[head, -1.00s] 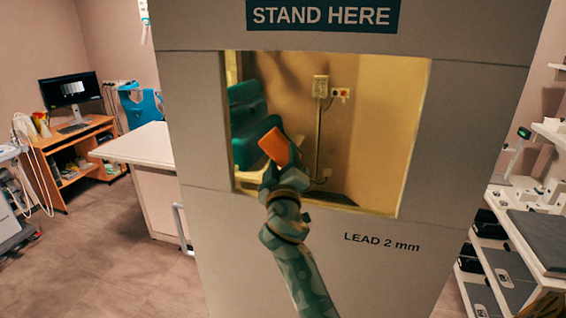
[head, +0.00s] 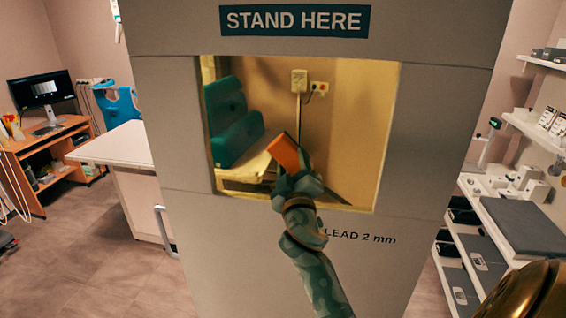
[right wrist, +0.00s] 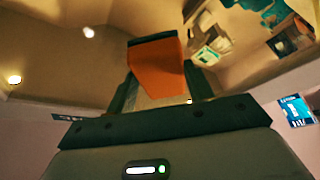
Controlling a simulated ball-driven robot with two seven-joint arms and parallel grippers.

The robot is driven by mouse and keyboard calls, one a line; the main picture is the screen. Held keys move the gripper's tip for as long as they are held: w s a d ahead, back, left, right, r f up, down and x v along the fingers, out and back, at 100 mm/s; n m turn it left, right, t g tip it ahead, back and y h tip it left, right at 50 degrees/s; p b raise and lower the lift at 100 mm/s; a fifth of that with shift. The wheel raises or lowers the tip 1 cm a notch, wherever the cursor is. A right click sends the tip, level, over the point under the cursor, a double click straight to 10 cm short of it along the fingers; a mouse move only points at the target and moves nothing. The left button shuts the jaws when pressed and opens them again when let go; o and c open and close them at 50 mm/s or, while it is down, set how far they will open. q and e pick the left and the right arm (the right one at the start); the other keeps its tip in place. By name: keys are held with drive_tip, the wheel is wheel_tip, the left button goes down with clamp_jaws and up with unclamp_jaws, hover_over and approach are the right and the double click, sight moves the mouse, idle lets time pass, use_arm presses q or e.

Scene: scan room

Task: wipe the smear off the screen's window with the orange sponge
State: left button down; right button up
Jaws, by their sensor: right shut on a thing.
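The grey screen (head: 430,130) stands in front of me, with a rectangular window (head: 350,120) through which a yellowish room shows. My right gripper (head: 290,172) is in front of the window's lower middle part and is shut on the orange sponge (head: 284,152). The sponge sticks up, tilted, from the fingers. In the right wrist view the sponge (right wrist: 155,68) sits between the two dark fingers. I cannot tell whether the sponge touches the pane. I cannot make out the smear clearly on the window. My left gripper is not in view.
A white-topped cabinet (head: 115,145) stands left of the screen, with a desk and monitor (head: 40,88) farther back. Shelves with boxes and a grey pad (head: 525,225) stand on the right. Behind the window is a green chair (head: 228,115). Open floor lies at the lower left.

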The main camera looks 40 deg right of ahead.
drive_tip(key=shift+s+d+p, duration=0.95)
drive_tip(key=shift+s+d, duration=0.7)
drive_tip(key=shift+s, duration=0.25)
drive_tip(key=shift+s+d, duration=0.75)
drive_tip(key=shift+s, duration=0.15)
drive_tip(key=s+a, duration=0.3)
drive_tip(key=a, duration=0.1)
drive_tip(key=shift+s+a+f, duration=0.2)
drive_tip(key=shift+s+a, duration=0.15)
